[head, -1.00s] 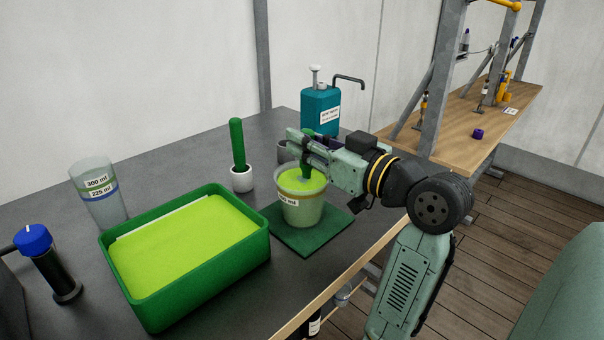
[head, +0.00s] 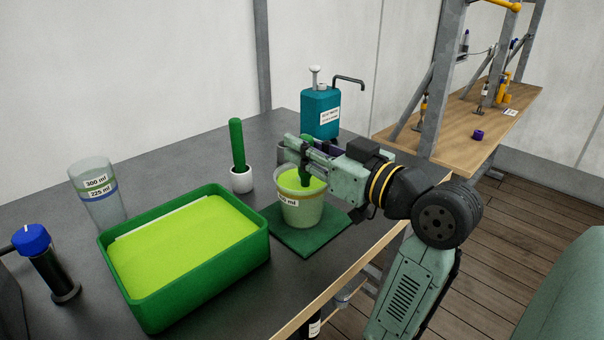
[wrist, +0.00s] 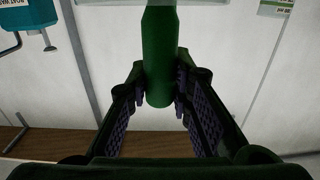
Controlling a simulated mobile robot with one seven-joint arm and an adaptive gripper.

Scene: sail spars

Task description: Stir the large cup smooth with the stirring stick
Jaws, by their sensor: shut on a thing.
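The large cup (head: 302,212) stands on a dark green mat (head: 286,237), with yellow-green contents (head: 290,184) showing inside its rim. My gripper (head: 303,147) is over the cup and shut on a green stirring stick (head: 305,176), whose lower end is down in the contents. In the wrist view the stick (wrist: 158,60) stands between the two finger pads (wrist: 160,100). The stick's tip is hidden in the contents. I cannot tell from here how smooth the contents are.
A green tray (head: 262,249) of yellow-green material lies left of the cup.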

